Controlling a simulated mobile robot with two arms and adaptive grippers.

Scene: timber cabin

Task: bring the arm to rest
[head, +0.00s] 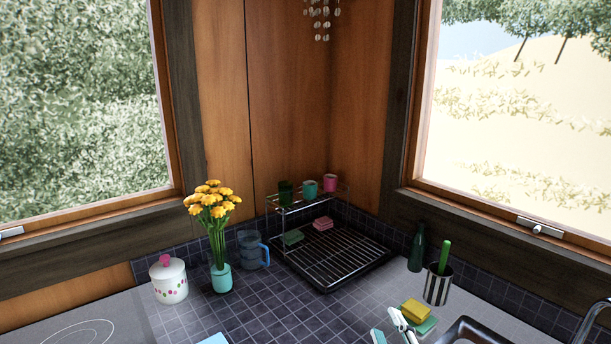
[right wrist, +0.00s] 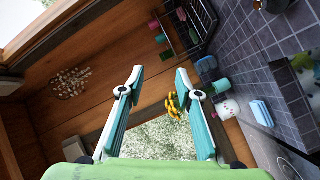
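My right gripper (head: 396,328) shows as white and teal finger parts at the bottom of the head view, right of the middle. In the right wrist view its two teal fingers (right wrist: 159,78) stand wide apart with nothing between their tips. The background seen between them is wall and window, with yellow flowers near the right-hand finger. The rest of the right arm is outside the head view. My left gripper does not show in either view.
A dish rack (head: 330,262) stands in the counter corner. A flower vase (head: 221,279), white jar (head: 169,283) and blue mug (head: 253,250) are left of it. A green bottle (head: 417,248), striped cup (head: 437,288), yellow sponge (head: 415,311) and sink (head: 476,330) are at right.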

